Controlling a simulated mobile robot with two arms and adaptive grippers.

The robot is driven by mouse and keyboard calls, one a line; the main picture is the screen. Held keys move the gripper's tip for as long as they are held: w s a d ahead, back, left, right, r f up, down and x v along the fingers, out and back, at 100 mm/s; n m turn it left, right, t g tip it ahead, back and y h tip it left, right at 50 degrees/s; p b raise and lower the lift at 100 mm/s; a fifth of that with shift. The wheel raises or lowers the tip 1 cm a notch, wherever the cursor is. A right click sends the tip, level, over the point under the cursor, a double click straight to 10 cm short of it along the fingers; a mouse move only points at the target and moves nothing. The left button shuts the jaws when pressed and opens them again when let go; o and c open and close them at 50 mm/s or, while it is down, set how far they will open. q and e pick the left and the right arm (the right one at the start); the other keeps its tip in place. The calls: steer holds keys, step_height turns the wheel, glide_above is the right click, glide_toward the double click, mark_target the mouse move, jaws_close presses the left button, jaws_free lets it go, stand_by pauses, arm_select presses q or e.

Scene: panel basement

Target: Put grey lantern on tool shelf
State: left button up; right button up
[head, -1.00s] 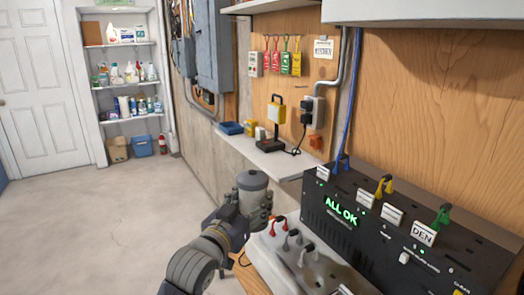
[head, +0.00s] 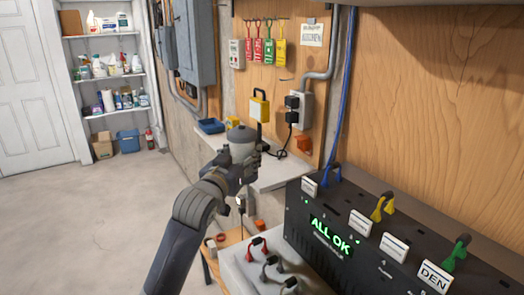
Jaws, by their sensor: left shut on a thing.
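The grey lantern (head: 242,139), a grey cylinder with a domed top, is upright in my left gripper (head: 240,163). The left gripper is shut on it, and its fingers hide the lower part. Lantern and gripper appear in front of the pale wall shelf (head: 286,174), overlapping its left part in the head view. I cannot tell whether the lantern touches the shelf. My right gripper is not in view.
A yellow work lamp (head: 260,107) on a dark stand is behind the lantern. A blue tray (head: 211,126) sits at the shelf's far end. The black panel box (head: 380,235) stands at the front right. The shelf's near right part is bare.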

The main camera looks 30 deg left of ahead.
arm_select(q)
steer(key=w+f, duration=0.1)
steer(key=w, duration=0.2)
steer(key=w+f+p, duration=0.1)
steer(key=w, duration=0.3)
steer(key=w+d+f+p, duration=0.1)
steer(key=w, duration=0.3)
steer(key=shift+d+f, duration=0.1)
steer(key=shift+f, duration=0.65)
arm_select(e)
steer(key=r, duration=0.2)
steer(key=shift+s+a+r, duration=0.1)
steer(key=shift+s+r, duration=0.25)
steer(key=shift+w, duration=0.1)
arm_select(q)
steer(key=o, duration=1)
steer(key=shift+f, duration=0.25)
steer(key=o, duration=0.4)
steer(key=shift+s, duration=0.1)
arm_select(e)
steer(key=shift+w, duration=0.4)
